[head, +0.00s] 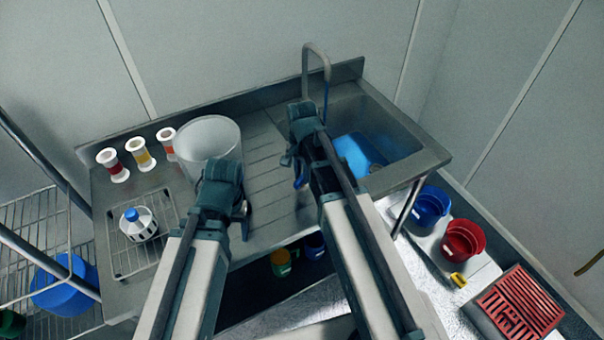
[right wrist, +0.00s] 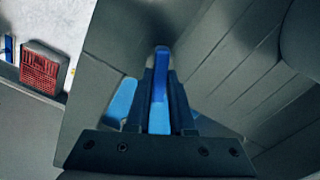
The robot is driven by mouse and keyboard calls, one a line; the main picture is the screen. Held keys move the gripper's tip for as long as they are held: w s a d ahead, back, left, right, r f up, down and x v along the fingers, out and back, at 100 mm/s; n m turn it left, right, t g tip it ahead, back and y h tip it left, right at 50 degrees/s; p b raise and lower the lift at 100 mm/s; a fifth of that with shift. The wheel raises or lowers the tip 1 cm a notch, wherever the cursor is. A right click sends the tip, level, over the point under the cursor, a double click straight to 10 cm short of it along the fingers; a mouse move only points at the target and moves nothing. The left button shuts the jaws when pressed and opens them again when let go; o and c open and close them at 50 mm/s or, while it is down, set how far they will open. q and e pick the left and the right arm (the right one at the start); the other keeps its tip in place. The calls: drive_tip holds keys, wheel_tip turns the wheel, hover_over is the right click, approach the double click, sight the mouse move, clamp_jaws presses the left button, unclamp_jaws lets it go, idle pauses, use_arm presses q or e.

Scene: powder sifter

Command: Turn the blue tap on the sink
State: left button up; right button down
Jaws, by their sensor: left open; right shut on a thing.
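The grey sink (head: 395,125) is at the right end of the steel counter, with a tall bent tap spout (head: 317,47) at its back edge. The blue tap handle (head: 326,98) shows as a thin strip below the spout, partly hidden by my right arm. In the right wrist view my right gripper (right wrist: 160,85) is shut on the blue tap handle (right wrist: 159,65), which stands between its two dark fingers. My left gripper (head: 241,208) is open and empty over the counter, in front of the white bucket; its fingertips are partly hidden.
A white bucket (head: 208,140), several small jars (head: 140,153) and a wire rack (head: 163,215) with a blue-topped sifter (head: 138,222) stand on the left counter. A blue object (head: 358,153) lies in the sink. Blue (head: 430,203) and red (head: 462,240) buckets stand at right.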

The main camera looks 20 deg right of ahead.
drive_tip(key=shift+m, duration=0.5)
drive_tip(key=c, duration=0.8)
unclamp_jaws()
use_arm(q)
drive_tip(key=shift+r, duration=0.15)
use_arm(e)
drive_tip(key=shift+r, duration=0.15)
use_arm(q)
wheel_tip(320, 180, up, 14)
drive_tip(key=p, duration=1.4)
drive_tip(key=shift+f, duration=0.25)
use_arm(e)
wheel_tip(320, 180, up, 14)
drive_tip(key=shift+f, duration=0.2)
